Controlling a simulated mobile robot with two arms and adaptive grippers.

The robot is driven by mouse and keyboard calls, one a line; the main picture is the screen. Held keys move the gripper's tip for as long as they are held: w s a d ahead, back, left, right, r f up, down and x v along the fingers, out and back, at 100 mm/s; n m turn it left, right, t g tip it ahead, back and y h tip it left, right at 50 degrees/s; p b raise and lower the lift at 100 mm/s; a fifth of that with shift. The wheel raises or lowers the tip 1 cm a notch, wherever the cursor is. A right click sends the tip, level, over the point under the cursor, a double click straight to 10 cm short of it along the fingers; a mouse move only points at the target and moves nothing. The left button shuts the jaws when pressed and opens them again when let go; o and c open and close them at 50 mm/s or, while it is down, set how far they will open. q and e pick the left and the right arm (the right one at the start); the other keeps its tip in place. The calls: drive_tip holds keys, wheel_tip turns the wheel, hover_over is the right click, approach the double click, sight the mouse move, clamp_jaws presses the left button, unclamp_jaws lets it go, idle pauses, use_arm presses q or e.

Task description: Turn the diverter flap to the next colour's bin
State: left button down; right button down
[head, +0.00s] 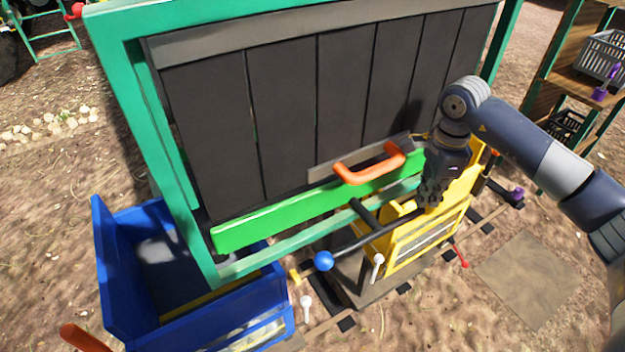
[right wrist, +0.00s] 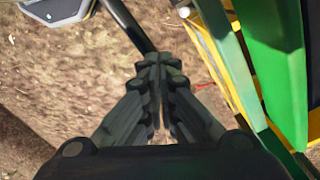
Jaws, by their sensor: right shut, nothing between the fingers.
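A black lever rod (head: 385,229) ends in a blue ball (head: 323,261) and runs back toward my right gripper (head: 432,192). I take it for the diverter's handle; the flap itself is not clearly visible. The right gripper is shut and empty, its fingers pointing down beside the rod's far end. In the right wrist view, the closed fingertips (right wrist: 160,62) are close to a black rod (right wrist: 130,25); I cannot tell whether they touch it. The blue bin (head: 112,262) is at the left and the yellow bin (head: 425,243) at the right. My left gripper is out of view.
A green frame with dark slats (head: 282,110) stands behind, with an orange handle (head: 370,165) on its green bar. White-knobbed levers (head: 377,260) stand in front. A shelf with a grey basket (head: 603,55) is at the right. Bare ground lies at front right.

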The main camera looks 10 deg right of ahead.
sight(429, 214)
drive_tip(key=shift+s+f+b, duration=0.25)
drive_tip(key=shift+f+b, duration=0.35)
drive_tip(key=shift+f, duration=0.3)
drive_tip(key=shift+s+f+b, duration=0.25)
drive_tip(key=shift+f+b, duration=0.35)
drive_tip(key=shift+f, duration=0.25)
drive_tip(key=shift+s+d+f+b, duration=0.1)
drive_tip(key=shift+d+f+b, duration=0.15)
drive_tip(key=shift+f, duration=0.2)
drive_tip(key=shift+s+d+f+b, duration=0.1)
drive_tip(key=shift+d+f+b, duration=0.05)
drive_tip(key=shift+f+b, duration=0.25)
drive_tip(key=shift+a+r, duration=0.1)
drive_tip(key=shift+r, duration=0.15)
drive_tip(key=shift+r+p, duration=0.1)
drive_tip(key=shift+p, duration=0.2)
drive_tip(key=shift+s+r+p, duration=0.25)
drive_tip(key=shift+r+p, duration=0.45)
drive_tip(key=shift+r, duration=0.05)
drive_tip(key=s+r, duration=0.1)
drive_tip(key=s+d+r+p, duration=0.1)
drive_tip(key=r, duration=0.1)
drive_tip(key=shift+s+d+r, duration=0.2)
drive_tip(key=shift+s, duration=0.15)
